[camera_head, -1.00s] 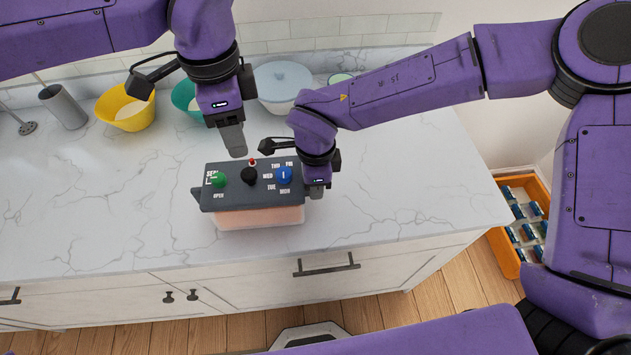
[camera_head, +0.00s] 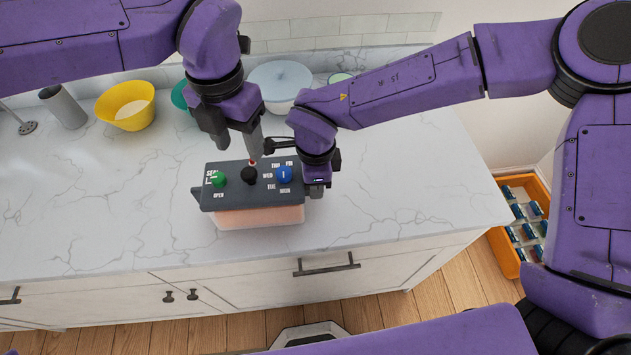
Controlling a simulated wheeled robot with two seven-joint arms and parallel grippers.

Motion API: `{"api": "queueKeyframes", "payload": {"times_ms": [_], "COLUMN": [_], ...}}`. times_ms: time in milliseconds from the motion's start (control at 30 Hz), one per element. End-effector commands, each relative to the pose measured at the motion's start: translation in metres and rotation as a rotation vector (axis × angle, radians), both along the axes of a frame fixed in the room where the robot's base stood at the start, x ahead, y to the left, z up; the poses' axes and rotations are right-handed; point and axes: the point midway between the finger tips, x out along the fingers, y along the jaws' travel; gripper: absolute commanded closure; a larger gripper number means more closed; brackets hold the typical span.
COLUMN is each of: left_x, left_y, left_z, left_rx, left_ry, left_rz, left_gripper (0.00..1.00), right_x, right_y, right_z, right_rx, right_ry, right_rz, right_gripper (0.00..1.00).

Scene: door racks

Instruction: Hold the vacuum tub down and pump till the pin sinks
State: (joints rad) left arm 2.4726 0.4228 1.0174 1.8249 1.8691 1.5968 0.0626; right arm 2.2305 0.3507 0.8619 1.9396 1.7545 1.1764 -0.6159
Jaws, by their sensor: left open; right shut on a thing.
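The vacuum tub (camera_head: 258,216) stands on the counter, with a pinkish body and a dark grey lid (camera_head: 232,197). The lid carries a green knob (camera_head: 219,180), a black knob (camera_head: 249,176), a blue dial (camera_head: 284,175) and a small red-tipped pin (camera_head: 252,161) at its back edge. My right gripper (camera_head: 317,190) is shut on the right end of the tub's lid. My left gripper (camera_head: 240,150) is open above the back of the lid, its fingers near the pin and black knob. Whether a finger touches them I cannot tell.
A yellow bowl (camera_head: 126,106), a grey cylinder (camera_head: 63,107), a teal bowl (camera_head: 180,96) and a pale lidded pot (camera_head: 281,84) stand behind. An orange crate (camera_head: 507,254) is on the floor at right. The marble counter (camera_head: 110,215) is clear left of the tub.

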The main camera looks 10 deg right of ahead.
Motion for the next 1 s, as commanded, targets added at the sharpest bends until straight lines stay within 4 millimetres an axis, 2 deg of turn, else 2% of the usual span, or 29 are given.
{"api": "queueKeyframes", "payload": {"times_ms": [167,400,600,733,1000], "left_x": [0.0,-0.001,0.0,0.0,0.0], "left_y": [0.0,0.0,0.0,0.0,0.0], "left_z": [-0.015,-0.057,-0.082,-0.089,-0.09], "left_rx": [0.002,0.001,0.001,0.001,0.0], "left_ry": [0.002,0.004,0.003,0.001,0.0], "left_rz": [-0.025,-0.022,-0.021,-0.021,-0.02], "left_gripper": [0.45,0.45,0.45,0.45,0.45], "right_x": [0.0,0.0,0.0,0.0,0.0], "right_y": [0.0,0.0,0.0,0.0,0.0], "right_z": [0.001,0.001,0.001,0.001,0.001], "right_rx": [0.001,0.002,0.002,0.002,0.001], "right_ry": [-0.001,-0.001,-0.001,-0.001,-0.001], "right_rz": [0.0,0.0,0.0,0.0,0.0], "right_gripper": [1.0,1.0,1.0,1.0,1.0]}}
